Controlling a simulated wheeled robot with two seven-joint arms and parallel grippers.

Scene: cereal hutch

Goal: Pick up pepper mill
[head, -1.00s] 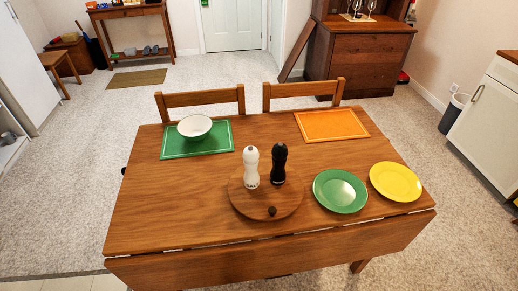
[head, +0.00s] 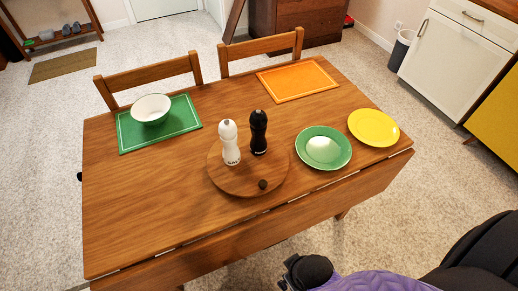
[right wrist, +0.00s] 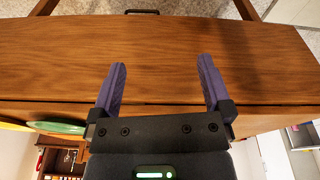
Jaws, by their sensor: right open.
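The black pepper mill (head: 258,133) stands upright on a round wooden board (head: 225,180) on the table. The white salt mill (head: 230,143) stands just to its left, close beside it. My right arm comes in at the bottom right of the head view, in front of the table and well short of the mills. In the right wrist view my right gripper (right wrist: 162,82) is open, with nothing between its two purple fingers and the table's wood behind them. The pepper mill is not visible in that view. My left gripper is not in view.
A green plate (head: 323,149) and a yellow plate (head: 373,128) lie right of the board. A white bowl (head: 151,109) sits on a green placemat (head: 185,118); an orange placemat (head: 298,80) lies at the back. Two chairs stand behind. The table's left front is bare.

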